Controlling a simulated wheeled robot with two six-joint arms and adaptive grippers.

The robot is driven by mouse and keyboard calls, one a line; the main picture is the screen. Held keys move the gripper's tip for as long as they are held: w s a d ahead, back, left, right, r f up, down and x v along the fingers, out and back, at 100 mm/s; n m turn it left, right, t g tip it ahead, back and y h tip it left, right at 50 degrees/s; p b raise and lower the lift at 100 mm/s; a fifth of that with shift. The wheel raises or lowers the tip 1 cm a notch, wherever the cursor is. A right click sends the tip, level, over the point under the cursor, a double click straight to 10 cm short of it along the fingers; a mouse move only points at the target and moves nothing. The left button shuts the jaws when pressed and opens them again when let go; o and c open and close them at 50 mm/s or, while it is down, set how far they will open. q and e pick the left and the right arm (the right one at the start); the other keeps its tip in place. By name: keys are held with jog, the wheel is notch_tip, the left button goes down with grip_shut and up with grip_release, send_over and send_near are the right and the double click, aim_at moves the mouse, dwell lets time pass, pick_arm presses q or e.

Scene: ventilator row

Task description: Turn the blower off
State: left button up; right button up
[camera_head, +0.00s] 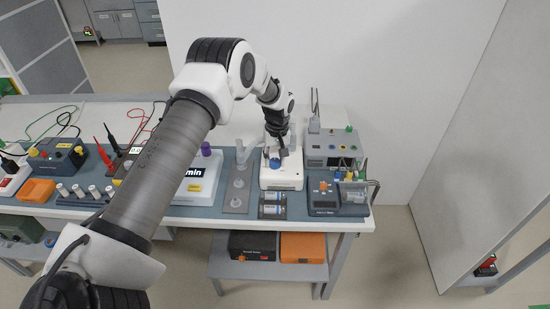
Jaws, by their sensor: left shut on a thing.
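A white unit (281,182) with a blue knob (275,163) on its top stands near the front edge of the bench, and I take it to be the blower. My left arm reaches over the bench from the lower left, and its gripper (276,152) points down at this unit. The gripper is shut on the blue knob, whose front side shows below the fingers. The fingers and wrist hide the back of the unit. I cannot read which way the knob is turned. My right gripper is not in view.
To the right stand a dark grey device (325,200) and a grey box (330,150) with connectors. To the left are a grey plate (238,190) with clear fittings and a white box (200,185). Two cylinders in a holder (272,207) lie in front.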

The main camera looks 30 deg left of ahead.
aim_at(277, 160)
pick_arm(q)
jog(key=shift+s+f, duration=0.15)
jog(key=shift+f, duration=0.1)
jog(key=o, duration=0.9)
jog(key=shift+o, duration=1.3)
jog(key=shift+w, duration=0.2)
jog(key=shift+r, duration=0.1)
notch_tip(277, 160, up, 12)
jog(key=shift+w+d, duration=0.15)
jog(key=shift+w, duration=0.05)
